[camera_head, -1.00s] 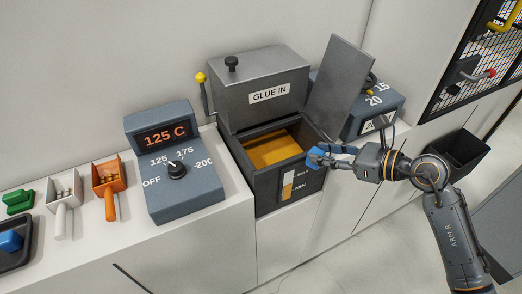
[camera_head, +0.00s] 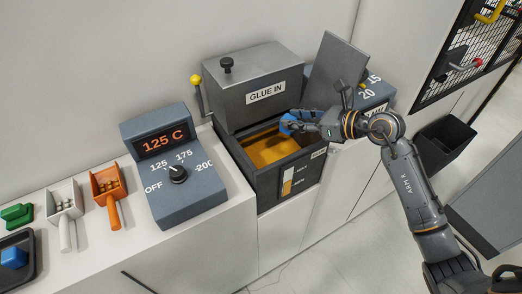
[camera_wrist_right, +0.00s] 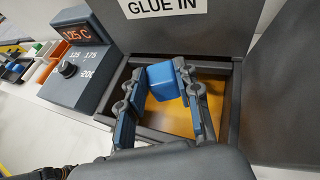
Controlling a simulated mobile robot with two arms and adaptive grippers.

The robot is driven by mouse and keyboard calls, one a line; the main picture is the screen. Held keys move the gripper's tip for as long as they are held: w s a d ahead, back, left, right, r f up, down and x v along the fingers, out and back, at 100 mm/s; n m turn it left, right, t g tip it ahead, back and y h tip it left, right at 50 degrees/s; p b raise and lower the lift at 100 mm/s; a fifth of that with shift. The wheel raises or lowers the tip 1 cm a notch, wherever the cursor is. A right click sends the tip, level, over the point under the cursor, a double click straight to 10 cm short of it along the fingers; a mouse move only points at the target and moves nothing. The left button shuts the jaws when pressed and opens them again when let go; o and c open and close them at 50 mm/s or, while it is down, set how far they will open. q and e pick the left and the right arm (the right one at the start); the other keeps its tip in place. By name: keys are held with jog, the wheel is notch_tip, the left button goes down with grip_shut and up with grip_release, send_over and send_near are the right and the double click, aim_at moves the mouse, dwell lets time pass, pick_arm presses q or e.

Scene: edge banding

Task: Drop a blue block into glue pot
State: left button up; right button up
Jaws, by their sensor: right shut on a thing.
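My right gripper (camera_head: 293,122) is shut on a blue block (camera_head: 288,118) and holds it over the right part of the open glue pot (camera_head: 279,181). In the right wrist view the block (camera_wrist_right: 163,81) sits between the two fingertips, with the yellow-orange glue (camera_wrist_right: 172,118) below it. The pot is a dark box marked GLUE IN, with its lid (camera_head: 335,72) raised on the right side. Another blue block (camera_head: 13,257) lies in a dark tray (camera_head: 27,269) at the far left. My left gripper is not in view.
A control box (camera_head: 185,201) with a dial and a 125 C display stands left of the pot. An orange scoop (camera_head: 108,190), a white scoop (camera_head: 62,207) and a green block (camera_head: 16,215) lie further left. A black bin (camera_head: 454,138) is at the right.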

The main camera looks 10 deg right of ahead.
notch_tip(320, 180, down, 4)
jog(key=shift+w+a+f+b, duration=0.1)
jog(key=shift+a+b, duration=0.05)
jog(key=shift+b, duration=1)
jog(key=o, duration=1.2)
send_near(293, 130)
jog(key=shift+v, duration=1.1)
